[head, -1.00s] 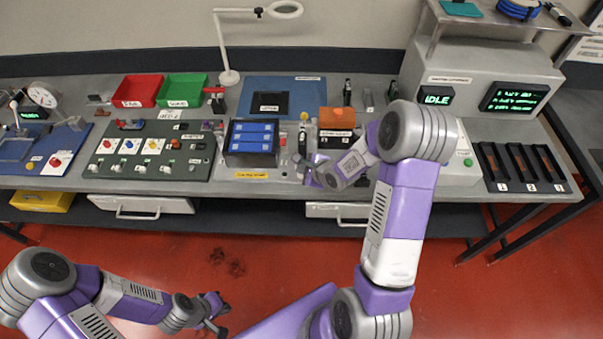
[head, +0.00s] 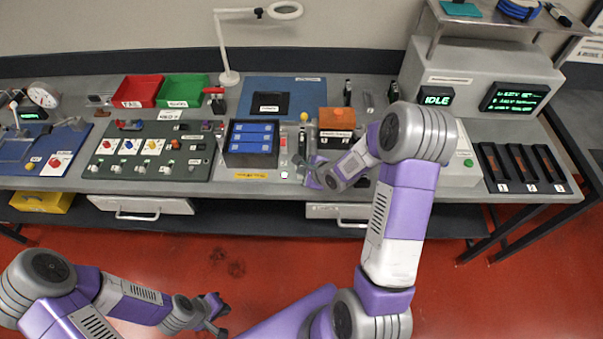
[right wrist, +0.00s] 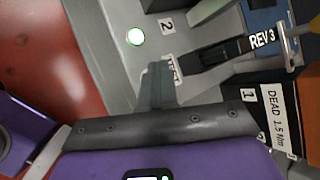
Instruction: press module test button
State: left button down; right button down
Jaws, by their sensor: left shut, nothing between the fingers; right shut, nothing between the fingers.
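A round, lit, white-green button (right wrist: 135,36) sits on the grey fixture plate in the right wrist view. In the head view it is a small bright spot (head: 284,175) at the fixture's front edge. A label partly hidden by my fingers, apparently "TEST" (right wrist: 172,70), is near it. My right gripper (right wrist: 158,70) is shut and empty, its tips beside the label and apart from the button. In the head view the right gripper (head: 307,176) is just right of the button. The blue module (head: 251,137) sits in its dark holder. My left gripper (head: 218,312) is shut, low over the floor.
A switch panel (head: 150,152) is left of the module. An orange-topped box (head: 337,120) stands behind my right gripper. The tester with its "IDLE" display (head: 436,96) is at right. Labels "REV 3" (right wrist: 262,40) and "DEAD 1.5 Nm" (right wrist: 276,112) are close to the fingers.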

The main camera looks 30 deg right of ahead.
jog(key=shift+r+p, duration=0.7)
jog(key=shift+r, duration=0.15)
notch_tip(320, 180, up, 5)
jog(key=p, duration=0.5)
dwell(0.5)
